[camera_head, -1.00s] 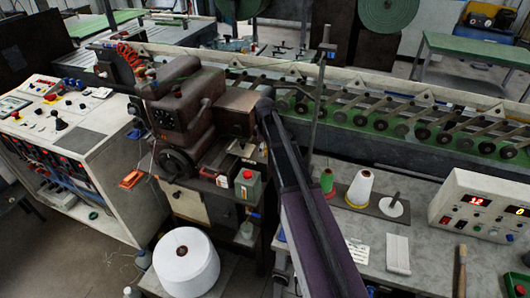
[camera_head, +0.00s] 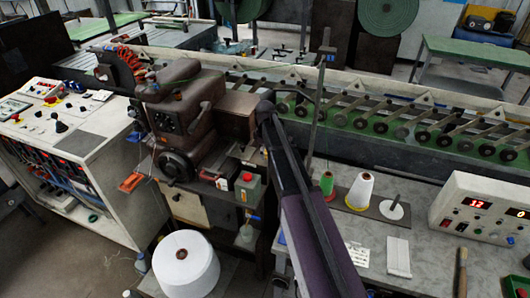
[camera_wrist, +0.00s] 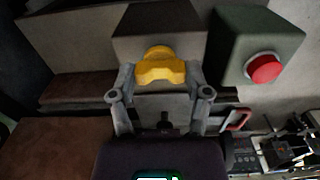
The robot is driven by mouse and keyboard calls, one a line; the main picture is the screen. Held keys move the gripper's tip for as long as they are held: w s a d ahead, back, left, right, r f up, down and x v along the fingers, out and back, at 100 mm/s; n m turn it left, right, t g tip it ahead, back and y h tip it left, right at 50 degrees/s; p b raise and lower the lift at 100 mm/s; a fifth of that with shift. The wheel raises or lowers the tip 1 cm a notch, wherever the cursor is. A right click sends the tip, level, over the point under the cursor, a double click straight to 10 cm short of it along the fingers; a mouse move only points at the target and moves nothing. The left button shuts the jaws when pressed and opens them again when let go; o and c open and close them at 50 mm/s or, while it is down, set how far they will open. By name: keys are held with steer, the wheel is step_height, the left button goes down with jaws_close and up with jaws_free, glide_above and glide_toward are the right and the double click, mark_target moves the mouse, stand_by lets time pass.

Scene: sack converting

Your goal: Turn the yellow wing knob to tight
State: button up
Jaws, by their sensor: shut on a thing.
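The yellow wing knob (camera_wrist: 160,68) shows in the wrist view, on the face of a grey-brown block (camera_wrist: 133,46). Its wing lies roughly level across the picture. My gripper (camera_wrist: 160,78) is shut on the knob, with one finger at each end of the wing. In the head view my arm reaches to the machine, and the knob and my fingertips are hidden there. Any tight mark is not visible.
A green box with a red button (camera_wrist: 265,68) is just right of the knob; it also shows in the head view (camera_head: 248,188). A white thread cone (camera_head: 186,264) stands low in front. A control box with red displays (camera_head: 484,208) is on the right table.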

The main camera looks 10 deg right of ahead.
steer(key=shift+m, duration=0.3)
steer(key=m, duration=0.8)
steer(key=shift+s+m, duration=0.1)
steer(key=shift+m, duration=0.3)
steer(key=m, duration=0.4)
steer(key=shift+m, duration=2.2)
steer(key=o, duration=1.1)
steer(key=shift+o, duration=0.3)
steer(key=shift+n, duration=0.3)
